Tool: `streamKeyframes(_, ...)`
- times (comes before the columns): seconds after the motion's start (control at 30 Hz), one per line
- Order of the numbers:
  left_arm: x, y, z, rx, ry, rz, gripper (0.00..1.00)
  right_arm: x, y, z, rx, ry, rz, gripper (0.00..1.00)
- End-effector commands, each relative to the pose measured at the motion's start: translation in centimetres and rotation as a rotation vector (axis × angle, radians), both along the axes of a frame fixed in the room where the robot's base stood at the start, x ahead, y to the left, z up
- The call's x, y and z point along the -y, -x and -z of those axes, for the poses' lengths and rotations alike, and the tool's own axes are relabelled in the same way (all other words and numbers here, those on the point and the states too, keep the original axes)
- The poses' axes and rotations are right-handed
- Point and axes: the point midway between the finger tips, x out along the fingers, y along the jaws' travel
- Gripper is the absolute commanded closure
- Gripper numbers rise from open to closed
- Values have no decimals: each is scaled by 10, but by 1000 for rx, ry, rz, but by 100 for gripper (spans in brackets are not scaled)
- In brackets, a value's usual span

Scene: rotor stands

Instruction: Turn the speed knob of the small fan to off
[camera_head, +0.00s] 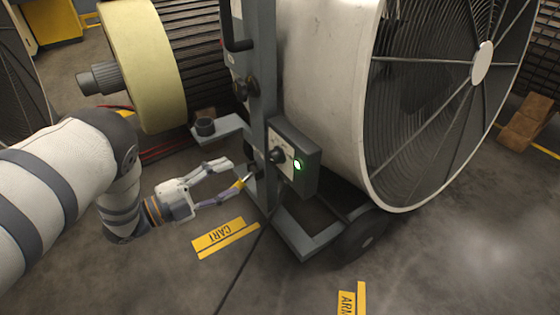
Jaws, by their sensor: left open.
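A large drum fan (330,80) with a round grille stands on a grey wheeled frame. A grey control box (308,165) is fixed to the frame's upright. Its face carries a black knob (277,156) and a lit green light (297,164). The knob's pointer setting is too small to read. My left gripper (243,175) is open and empty, left of the box and a little below the knob. Its fingers point right, and they appear apart from the knob. My right gripper is not in view.
A dark cable (243,268) runs down from the frame across the floor. A yellowish drum (143,65) with a shaft stands behind my left arm. Yellow floor labels (224,236) lie in front. A fan wheel (363,236) stands at lower right. Open floor lies in front.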

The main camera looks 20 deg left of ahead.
Motion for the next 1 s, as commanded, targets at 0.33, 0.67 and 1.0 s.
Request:
streamKeyframes(0.33,50,-63,0,3,1,1,49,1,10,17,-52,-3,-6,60)
streamKeyframes(0.67,73,-93,-4,0,2,-3,49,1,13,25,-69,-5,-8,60)
streamKeyframes(1.0,73,-92,-4,0,2,-3,81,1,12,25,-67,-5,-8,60)
